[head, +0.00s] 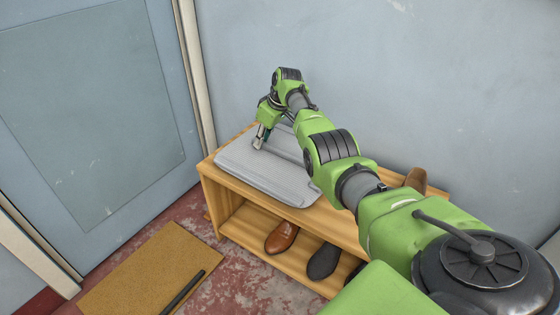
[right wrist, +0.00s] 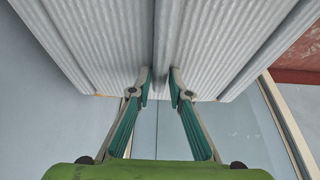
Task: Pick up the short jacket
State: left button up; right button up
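The short jacket (head: 249,178) appears as a grey, ribbed, folded bundle lying flat on top of the wooden shoe bench. A raised ridge runs across its upper face. My right gripper (head: 260,140) points down at the jacket's far part. In the right wrist view the ribbed jacket (right wrist: 95,45) fills the top, and the green-padded fingertips of my right gripper (right wrist: 160,85) are close together on either side of the ridge, seemingly pinching it. The jacket looks to rest on the bench. My left gripper is not in view.
The wooden bench (head: 228,190) stands against the blue wall, with a brown shoe (head: 282,237) and dark shoe (head: 323,261) on its lower shelf. Another brown shoe (head: 416,180) is on top at right. A tan mat (head: 150,270) lies on the floor by the blue door (head: 90,110).

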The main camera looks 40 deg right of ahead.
jog(key=shift+f, duration=0.1)
dwell(0.7)
grip_shut()
